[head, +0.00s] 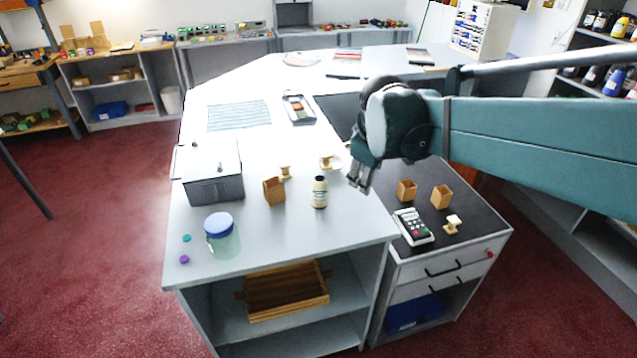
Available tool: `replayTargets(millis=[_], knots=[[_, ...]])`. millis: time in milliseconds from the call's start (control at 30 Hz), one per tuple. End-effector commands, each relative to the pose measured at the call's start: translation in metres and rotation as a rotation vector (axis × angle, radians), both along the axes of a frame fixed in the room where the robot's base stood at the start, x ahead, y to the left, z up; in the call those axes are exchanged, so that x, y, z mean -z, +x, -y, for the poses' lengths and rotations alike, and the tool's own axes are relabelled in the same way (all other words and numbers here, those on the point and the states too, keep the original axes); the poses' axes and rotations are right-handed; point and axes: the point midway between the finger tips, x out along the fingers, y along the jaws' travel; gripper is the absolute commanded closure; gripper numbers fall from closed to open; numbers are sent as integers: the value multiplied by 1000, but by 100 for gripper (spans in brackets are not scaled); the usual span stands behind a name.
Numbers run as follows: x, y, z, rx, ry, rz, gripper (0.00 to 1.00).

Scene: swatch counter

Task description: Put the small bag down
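My gripper (359,188) hangs at the end of my teal arm, pointing down, above the right edge of the light counter (262,231). Its fingers are small and dark in this view, and I cannot tell whether they are open or shut. I cannot make out a small bag in the fingers or on the counter; it may be hidden by the gripper or too small to tell. A cream spool-like piece (326,162) by a pale round dish lies just left of the gripper.
A cream bottle (320,192), a wooden cup (274,191), a grey box (214,180) and a blue-lidded jar (222,236) stand on the counter. The counter's front right is clear.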

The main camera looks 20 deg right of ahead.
Motion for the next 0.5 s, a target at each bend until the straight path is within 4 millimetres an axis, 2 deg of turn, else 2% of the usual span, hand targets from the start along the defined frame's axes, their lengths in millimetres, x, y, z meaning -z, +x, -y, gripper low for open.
replayTargets(millis=[33,500], knots=[[-1,-10,-7,18,16,14,55],[2,-89,-56,219,198,135,55]])
